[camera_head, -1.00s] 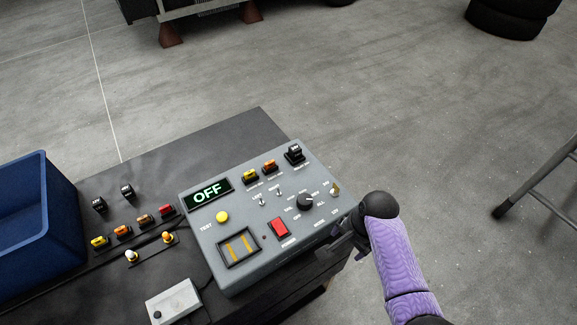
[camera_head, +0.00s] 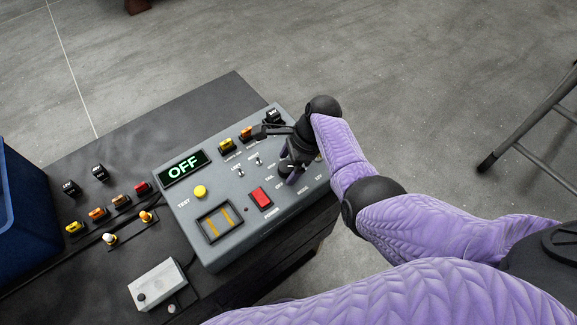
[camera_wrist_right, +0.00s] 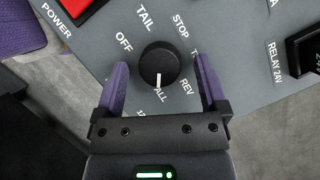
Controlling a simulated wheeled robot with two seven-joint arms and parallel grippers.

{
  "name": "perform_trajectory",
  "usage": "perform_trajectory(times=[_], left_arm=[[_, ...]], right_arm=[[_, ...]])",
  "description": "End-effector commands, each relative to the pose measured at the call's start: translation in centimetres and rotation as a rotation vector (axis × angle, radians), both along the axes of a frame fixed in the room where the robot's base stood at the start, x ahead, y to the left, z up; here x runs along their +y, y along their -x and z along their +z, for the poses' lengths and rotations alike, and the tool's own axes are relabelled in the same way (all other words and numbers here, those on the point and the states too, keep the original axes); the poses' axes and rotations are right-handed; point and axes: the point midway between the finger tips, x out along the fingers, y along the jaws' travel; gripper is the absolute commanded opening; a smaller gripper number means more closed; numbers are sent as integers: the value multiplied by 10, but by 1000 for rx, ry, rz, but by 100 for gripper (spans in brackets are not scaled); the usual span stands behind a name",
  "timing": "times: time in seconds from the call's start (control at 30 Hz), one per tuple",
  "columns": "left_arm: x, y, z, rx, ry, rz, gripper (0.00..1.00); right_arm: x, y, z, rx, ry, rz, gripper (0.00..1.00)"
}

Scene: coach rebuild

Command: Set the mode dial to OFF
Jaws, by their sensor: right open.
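The mode dial (camera_wrist_right: 158,65) is a round black knob on the grey control panel (camera_head: 232,233). In the right wrist view its white pointer line points down at the ALL label. The OFF label (camera_wrist_right: 124,42) is at the knob's upper left, with TAIL, STOP and REV also around it. My right gripper (camera_wrist_right: 160,66) is open, with one purple finger on each side of the knob; the knob appears apart from both fingers. In the head view my right gripper (camera_head: 289,158) is over the panel's right part and largely hides the dial. My left gripper is not in view.
The panel's display (camera_head: 183,168) reads OFF. A yellow TEST button (camera_head: 200,191), a red power switch (camera_head: 261,198) and small toggles are nearby. A blue bin (camera_head: 25,215) stands at the left of the dark table, and a white box (camera_head: 157,285) lies in front.

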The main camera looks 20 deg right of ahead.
Motion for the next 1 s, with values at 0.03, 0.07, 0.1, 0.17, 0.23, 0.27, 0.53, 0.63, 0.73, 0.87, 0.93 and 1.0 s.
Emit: perform_trajectory(times=[0.03, 0.07, 0.1, 0.17, 0.23, 0.27, 0.53, 0.63, 0.73, 0.87, 0.93, 1.0], left_arm=[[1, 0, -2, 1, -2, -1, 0], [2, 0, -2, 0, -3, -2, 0], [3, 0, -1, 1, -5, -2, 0], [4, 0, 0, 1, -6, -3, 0], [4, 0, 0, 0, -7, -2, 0], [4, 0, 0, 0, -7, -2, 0], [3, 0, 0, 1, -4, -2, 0], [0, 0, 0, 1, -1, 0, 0], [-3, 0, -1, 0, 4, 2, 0], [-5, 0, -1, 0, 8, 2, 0], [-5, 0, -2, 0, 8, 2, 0], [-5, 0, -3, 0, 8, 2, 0]], right_arm=[[1, 0, -2, 0, 0, 0, 92], [1, 0, -2, 0, 0, 1, 92], [1, 0, -2, 0, 0, 1, 92], [1, 0, -1, -1, 0, 1, 92], [1, 0, -1, -1, 0, 1, 92], [1, 0, -1, -1, 0, 1, 90], [1, 0, -1, -1, 0, 1, 32], [1, 0, -1, -1, 0, 1, 11], [1, 0, -1, -1, 0, 1, 0], [1, 0, -1, -1, 0, 9, 0], [1, 0, -2, -1, 0, 23, 0], [1, -1, -2, -2, 0, 47, 0]])
